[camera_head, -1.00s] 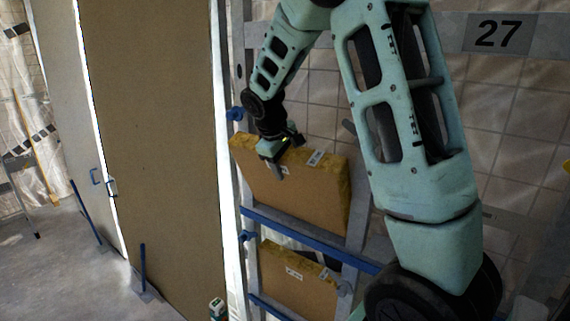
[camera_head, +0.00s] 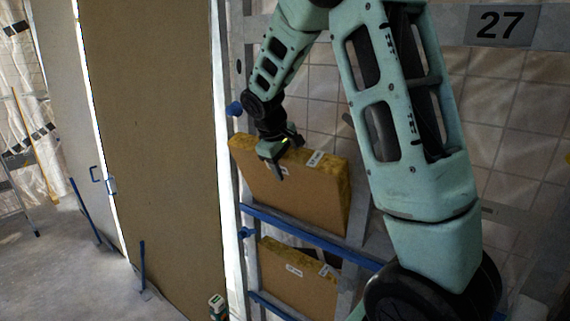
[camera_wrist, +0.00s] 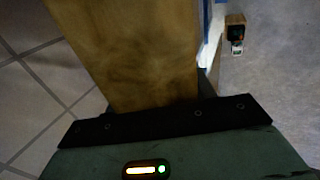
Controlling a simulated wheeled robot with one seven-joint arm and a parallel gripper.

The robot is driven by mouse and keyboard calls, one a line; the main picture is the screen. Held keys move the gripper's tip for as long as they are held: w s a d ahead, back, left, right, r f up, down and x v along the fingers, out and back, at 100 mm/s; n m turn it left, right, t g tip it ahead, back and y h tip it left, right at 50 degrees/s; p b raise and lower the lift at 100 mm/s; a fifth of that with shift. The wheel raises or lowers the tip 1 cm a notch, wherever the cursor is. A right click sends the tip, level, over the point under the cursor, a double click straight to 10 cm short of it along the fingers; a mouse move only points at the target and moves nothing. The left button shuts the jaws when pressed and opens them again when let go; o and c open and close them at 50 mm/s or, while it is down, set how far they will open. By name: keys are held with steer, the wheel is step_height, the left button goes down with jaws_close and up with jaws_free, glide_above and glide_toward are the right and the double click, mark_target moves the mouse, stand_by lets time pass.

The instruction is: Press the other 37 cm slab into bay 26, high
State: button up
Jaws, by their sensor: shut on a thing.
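A slab (camera_head: 290,185) with a brown face and yellowish edges stands on a blue rail in the upper part of the frame left of the sign 27. It tilts slightly in the picture. My gripper (camera_head: 271,160) is shut on the slab's top edge, left of the white label. In the wrist view the slab (camera_wrist: 135,55) runs up from between the jaws; the fingertips are hidden there. No number 26 is readable.
A blue rail (camera_head: 300,232) crosses below the upper slab. Blue knobs (camera_head: 235,109) sit on the left post. A tall brown panel (camera_head: 150,130) stands at left. A sign 27 (camera_head: 500,25) is at upper right. A small green and dark device (camera_head: 217,305) is near the floor.

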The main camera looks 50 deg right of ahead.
steer(key=o, duration=1.5)
